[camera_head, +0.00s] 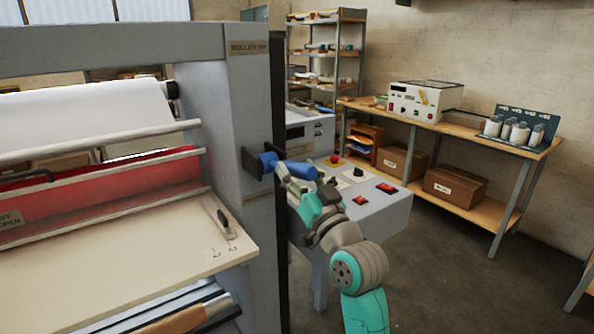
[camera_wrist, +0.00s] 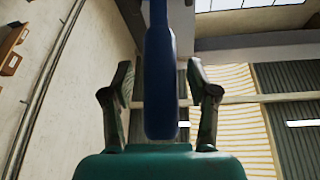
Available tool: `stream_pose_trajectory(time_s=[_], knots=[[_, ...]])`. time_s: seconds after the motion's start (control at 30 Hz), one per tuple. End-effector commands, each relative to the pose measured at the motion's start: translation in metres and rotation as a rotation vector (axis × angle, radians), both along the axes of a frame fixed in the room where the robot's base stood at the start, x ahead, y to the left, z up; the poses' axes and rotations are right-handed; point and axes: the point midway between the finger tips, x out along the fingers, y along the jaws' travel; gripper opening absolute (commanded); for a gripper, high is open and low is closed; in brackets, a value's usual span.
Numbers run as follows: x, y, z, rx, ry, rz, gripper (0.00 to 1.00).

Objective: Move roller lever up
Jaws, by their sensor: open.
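The roller lever (camera_head: 290,167) has a blue handle that sticks out to the right from a dark mount (camera_head: 252,163) on the laminator's grey side post. A label reading "ROLLER UP" (camera_head: 249,47) is near the top of that post. My gripper (camera_head: 291,178) is at the handle, its fingers just below and around it in the head view. In the wrist view the blue handle (camera_wrist: 160,85) runs down between the two open fingers (camera_wrist: 160,95), with a visible gap on each side. The fingers partly hide the handle's underside in the head view.
A control panel (camera_head: 371,207) with red and black switches stands right behind my gripper. The laminator's bed (camera_head: 120,255) and red roller guard (camera_head: 110,188) are at left. A wooden bench (camera_head: 470,137) with boxes stands farther back; open floor lies at right.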

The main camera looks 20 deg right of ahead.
Motion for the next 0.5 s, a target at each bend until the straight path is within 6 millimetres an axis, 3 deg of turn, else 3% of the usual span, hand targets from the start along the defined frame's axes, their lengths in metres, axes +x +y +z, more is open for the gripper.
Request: stream_pose_trajectory(time_s=[0.33,0.5], knots=[[0.0033,0.0006,0.0016,0.000,0.000,0.000,0.59],[0.0032,0.0006,0.0016,0.000,0.000,0.000,0.16]])
